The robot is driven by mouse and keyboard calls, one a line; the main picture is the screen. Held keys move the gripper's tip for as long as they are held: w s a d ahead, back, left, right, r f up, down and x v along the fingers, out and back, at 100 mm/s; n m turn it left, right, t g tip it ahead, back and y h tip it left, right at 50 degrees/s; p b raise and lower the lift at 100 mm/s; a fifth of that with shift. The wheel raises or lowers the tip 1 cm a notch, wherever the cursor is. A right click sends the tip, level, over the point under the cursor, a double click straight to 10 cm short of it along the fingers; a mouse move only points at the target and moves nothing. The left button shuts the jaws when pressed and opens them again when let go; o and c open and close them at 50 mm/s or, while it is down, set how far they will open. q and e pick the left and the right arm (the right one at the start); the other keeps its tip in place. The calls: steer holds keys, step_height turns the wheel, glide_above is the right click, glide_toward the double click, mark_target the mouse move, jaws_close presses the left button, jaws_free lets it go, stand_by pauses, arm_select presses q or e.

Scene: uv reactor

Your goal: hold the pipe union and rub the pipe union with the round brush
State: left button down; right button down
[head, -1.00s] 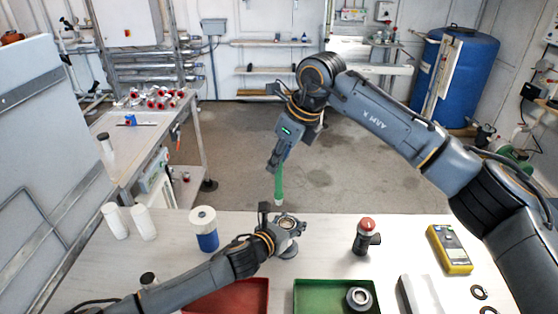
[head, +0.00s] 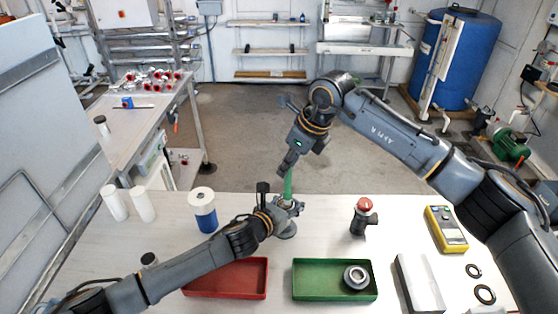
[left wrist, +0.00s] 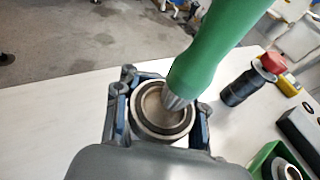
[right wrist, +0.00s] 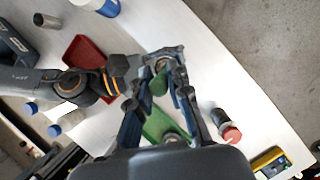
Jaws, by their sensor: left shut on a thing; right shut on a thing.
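The pipe union (head: 285,231) is a grey metal fitting with a round open top. My left gripper (head: 283,205) is shut around it, just above the table. In the left wrist view its ring (left wrist: 148,128) sits between the two fingers. My right gripper (head: 286,171) is shut on the green handle of the round brush (head: 288,187), which points down. In the left wrist view the brush (left wrist: 207,50) has its pale tip at the right side of the union's opening; the tip's depth is unclear. The right wrist view shows the brush (right wrist: 158,82) between my fingers.
A red tray (head: 225,294) and a green tray (head: 320,294) holding a grey ring-shaped part (head: 356,277) lie in front. A red-topped button (head: 362,215) and yellow meter (head: 446,229) stand right. A blue-and-white container (head: 203,209) and white bottles (head: 114,203) stand left.

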step_height(320, 180, up, 8)
steer(key=a, duration=0.2)
steer(key=shift+a, duration=0.35)
stand_by(0.7)
arm_select(q)
steer(key=c, duration=0.7)
jaws_free()
